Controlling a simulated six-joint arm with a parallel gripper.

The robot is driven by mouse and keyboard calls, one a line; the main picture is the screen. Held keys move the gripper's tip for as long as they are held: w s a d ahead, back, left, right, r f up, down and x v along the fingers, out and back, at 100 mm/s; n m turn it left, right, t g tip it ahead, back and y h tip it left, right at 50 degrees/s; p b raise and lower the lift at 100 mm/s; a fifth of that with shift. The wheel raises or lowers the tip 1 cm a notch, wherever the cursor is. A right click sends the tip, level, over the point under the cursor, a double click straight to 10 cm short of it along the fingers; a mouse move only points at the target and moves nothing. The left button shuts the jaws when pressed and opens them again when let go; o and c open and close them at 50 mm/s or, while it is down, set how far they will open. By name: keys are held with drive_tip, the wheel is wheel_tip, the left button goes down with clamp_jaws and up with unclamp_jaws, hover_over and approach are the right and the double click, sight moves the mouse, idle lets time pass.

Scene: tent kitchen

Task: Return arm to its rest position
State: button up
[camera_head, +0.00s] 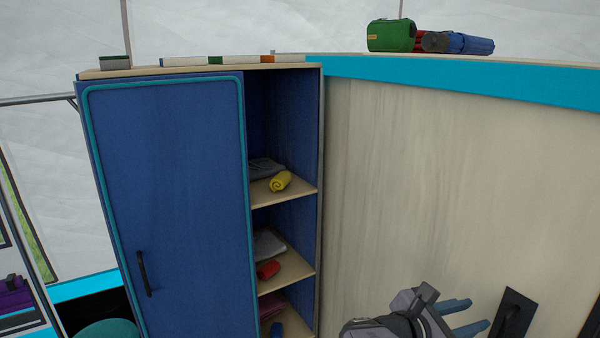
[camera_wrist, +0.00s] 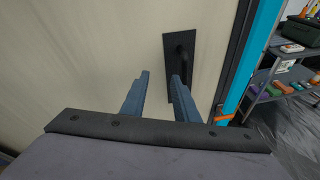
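My gripper (camera_head: 464,316) is at the lower right of the head view, in front of the pale wooden panel (camera_head: 430,180). In the wrist view its two blue-grey fingers (camera_wrist: 160,98) stand apart with nothing between them. A black door handle (camera_wrist: 180,62) on a dark plate lies just beyond the fingertips, nearer the right finger. The handle plate also shows in the head view (camera_head: 511,314), to the right of the fingers. I cannot tell whether a finger touches the handle.
A blue cabinet (camera_head: 170,190) with a closed door and open shelves (camera_head: 285,272) holding folded cloths stands at left. Rolled bundles (camera_head: 430,40) lie on top of the panel. A shelf rack (camera_wrist: 285,80) with goods stands at the right in the wrist view.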

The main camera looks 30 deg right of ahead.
drive_tip(key=w+a+f+m+y, duration=0.3)
drive_tip(key=a+f+m+y, duration=0.15)
drive_tip(key=a+f, duration=0.45)
drive_tip(key=w+a+f+m+t+y, duration=0.1)
drive_tip(key=w+a+f+m+y, duration=0.2)
drive_tip(key=a, duration=0.6)
drive_tip(key=a+f+m+y, duration=0.35)
drive_tip(key=a+f, duration=0.25)
drive_tip(key=a, duration=0.3)
drive_tip(key=w+a+f+m+t+y, duration=0.1)
drive_tip(key=w+a+f+m+y, duration=0.2)
drive_tip(key=a, duration=0.6)
wheel_tip(320, 180, up, 14)
drive_tip(key=s+p, duration=0.1)
drive_tip(key=p, duration=1.3)
drive_tip(key=shift+a+y+p, duration=0.3)
drive_tip(key=shift+a+y, duration=0.05)
drive_tip(key=shift+y, duration=0.05)
